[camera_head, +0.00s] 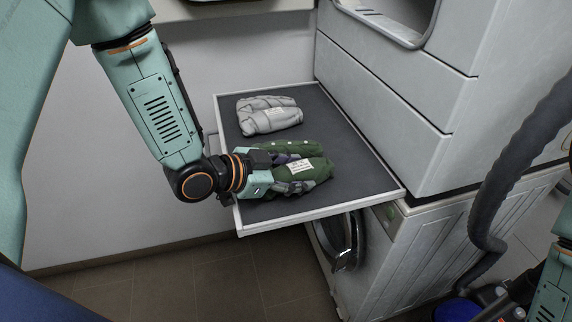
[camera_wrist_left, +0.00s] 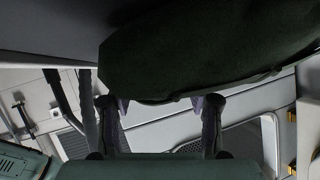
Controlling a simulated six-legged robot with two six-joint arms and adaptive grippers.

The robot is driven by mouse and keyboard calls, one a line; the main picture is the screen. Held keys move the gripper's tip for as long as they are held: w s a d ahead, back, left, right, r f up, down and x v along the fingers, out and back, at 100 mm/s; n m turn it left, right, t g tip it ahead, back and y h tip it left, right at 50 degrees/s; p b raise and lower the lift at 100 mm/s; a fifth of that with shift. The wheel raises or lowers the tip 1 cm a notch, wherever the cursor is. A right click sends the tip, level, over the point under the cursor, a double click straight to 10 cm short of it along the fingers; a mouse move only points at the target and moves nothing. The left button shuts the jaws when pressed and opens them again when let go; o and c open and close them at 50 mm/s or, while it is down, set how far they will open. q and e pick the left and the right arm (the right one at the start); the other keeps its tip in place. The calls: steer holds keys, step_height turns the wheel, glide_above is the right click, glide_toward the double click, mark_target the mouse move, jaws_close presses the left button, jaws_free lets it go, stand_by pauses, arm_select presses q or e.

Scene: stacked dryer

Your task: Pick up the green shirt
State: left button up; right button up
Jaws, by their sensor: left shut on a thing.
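The green shirt (camera_head: 310,172) is a folded, rolled bundle with a white label, at the front of the dark pull-out shelf (camera_head: 345,150). My left gripper (camera_head: 290,173) reaches it from the left and is shut on it, with the fingers at the shirt's sides. In the left wrist view the shirt (camera_wrist_left: 205,45) is a large dark green mass just beyond the fingertips (camera_wrist_left: 160,103). I cannot tell whether the shirt is clear of the shelf.
A folded grey garment (camera_head: 268,115) lies behind the green shirt on the shelf. The upper machine (camera_head: 400,90) stands close to the right, above a lower machine with an open round door (camera_head: 340,240). A dark hose (camera_head: 500,180) runs down the right side. Tiled floor is clear at lower left.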

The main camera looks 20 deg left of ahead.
arm_select(q)
steer(key=shift+d, duration=0.1)
steer(key=c, duration=0.7)
